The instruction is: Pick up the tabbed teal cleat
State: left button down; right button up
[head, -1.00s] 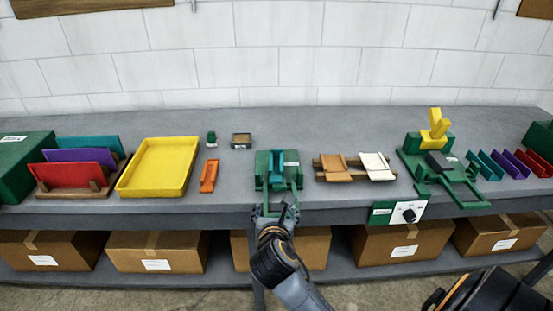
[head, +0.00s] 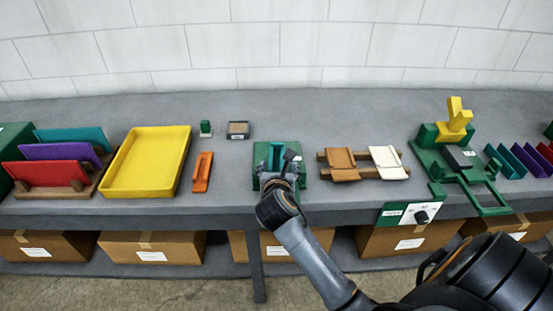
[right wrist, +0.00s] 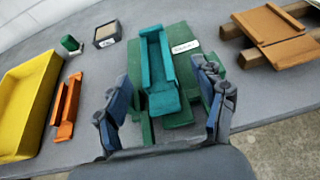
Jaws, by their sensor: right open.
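A teal cleat (right wrist: 157,72), a channel-shaped piece with raised sides, lies in a green fixture (right wrist: 196,78) with a white label; I cannot make out its tab. In the head view the cleat (head: 274,157) shows narrowly in the green fixture (head: 262,160), partly hidden by my gripper. My right gripper (head: 281,170) is open at the near side of the fixture. In the right wrist view the fingers of my right gripper (right wrist: 164,88) stand left and right of the cleat's near end, apart from it. My left gripper is not in view.
Left of the fixture are an orange channel piece (head: 203,171), a yellow tray (head: 185,160) and a rack with coloured panels (head: 60,152). Right are a wooden stand (head: 322,170) with tan and white pieces and a green press (head: 430,158). Bare bench lies behind the fixture.

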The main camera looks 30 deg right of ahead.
aim_at(277, 153)
jog(key=x, duration=0.2)
jog(key=shift+w+d+f, duration=0.1)
jog(key=shift+w+f, duration=0.1)
jog(key=shift+w+d+f, duration=0.1)
jog(key=shift+w+d, duration=0.15)
jog(key=shift+w, duration=0.25)
jog(key=p+x, duration=0.1)
jog(key=x, duration=0.3)
jog(key=shift+w+a+f, duration=0.1)
jog(key=shift+w+a, duration=0.05)
jog(key=shift+w, duration=0.15)
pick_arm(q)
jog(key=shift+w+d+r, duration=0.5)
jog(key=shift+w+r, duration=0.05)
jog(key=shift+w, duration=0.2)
pick_arm(e)
jog(key=shift+s, duration=0.1)
jog(key=shift+c, duration=1.3)
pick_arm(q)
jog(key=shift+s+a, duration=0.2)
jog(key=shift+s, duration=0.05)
pick_arm(e)
jog(key=c, duration=1)
